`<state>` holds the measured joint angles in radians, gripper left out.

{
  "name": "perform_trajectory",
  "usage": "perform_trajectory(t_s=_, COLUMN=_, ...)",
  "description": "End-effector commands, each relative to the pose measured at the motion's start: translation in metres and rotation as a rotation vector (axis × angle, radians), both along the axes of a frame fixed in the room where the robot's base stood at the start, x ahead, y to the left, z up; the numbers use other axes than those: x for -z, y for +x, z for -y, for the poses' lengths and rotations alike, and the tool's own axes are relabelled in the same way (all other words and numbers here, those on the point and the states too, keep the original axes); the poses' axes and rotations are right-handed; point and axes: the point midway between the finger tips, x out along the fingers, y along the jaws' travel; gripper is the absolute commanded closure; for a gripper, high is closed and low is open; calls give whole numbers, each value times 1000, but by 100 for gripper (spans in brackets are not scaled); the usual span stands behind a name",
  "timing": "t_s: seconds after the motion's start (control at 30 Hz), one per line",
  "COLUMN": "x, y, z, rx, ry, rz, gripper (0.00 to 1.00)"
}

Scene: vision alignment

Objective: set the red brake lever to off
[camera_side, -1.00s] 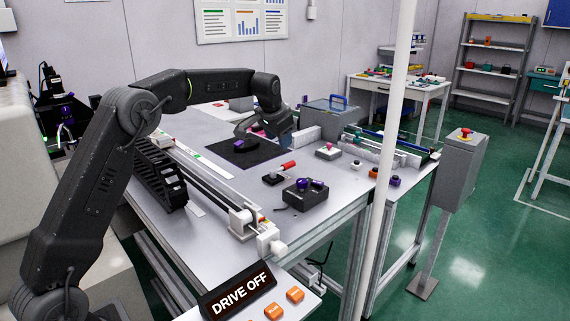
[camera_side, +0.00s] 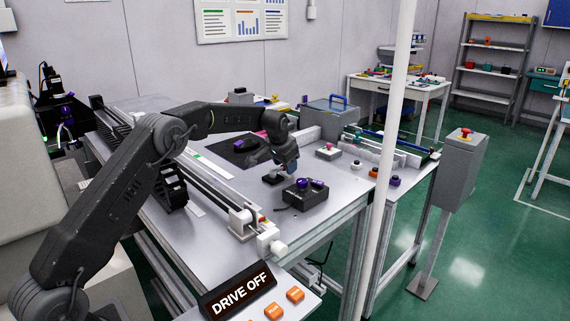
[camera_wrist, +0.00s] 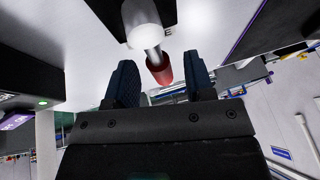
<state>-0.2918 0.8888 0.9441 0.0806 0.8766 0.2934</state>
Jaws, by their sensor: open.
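The red brake lever (camera_wrist: 160,70) shows in the wrist view as a red grip on a silver shaft with a pale hub. Its red grip lies between the two fingers of my gripper (camera_wrist: 161,78), which are apart, with a gap visible on each side. In the side view my gripper (camera_side: 278,165) is over the lever's small dark base (camera_side: 274,179). The red grip is hidden behind my gripper there. Any on or off marking at the lever is not readable.
A black box with purple knobs (camera_side: 305,196) stands close in front and right of the lever. A black mat (camera_side: 228,154) lies behind. A linear rail (camera_side: 213,182) runs along the left. A sign (camera_side: 240,290) reads DRIVE OFF.

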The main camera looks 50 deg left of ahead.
Motion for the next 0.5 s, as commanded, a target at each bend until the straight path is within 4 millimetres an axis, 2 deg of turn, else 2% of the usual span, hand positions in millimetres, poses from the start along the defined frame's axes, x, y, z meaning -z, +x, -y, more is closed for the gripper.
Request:
perform_trajectory(t_s=0.07, x=0, y=0, z=0, rx=0, ry=0, rz=0, gripper=56)
perform_trajectory(t_s=0.5, x=0, y=0, z=0, rx=0, ry=0, rz=-1, gripper=98)
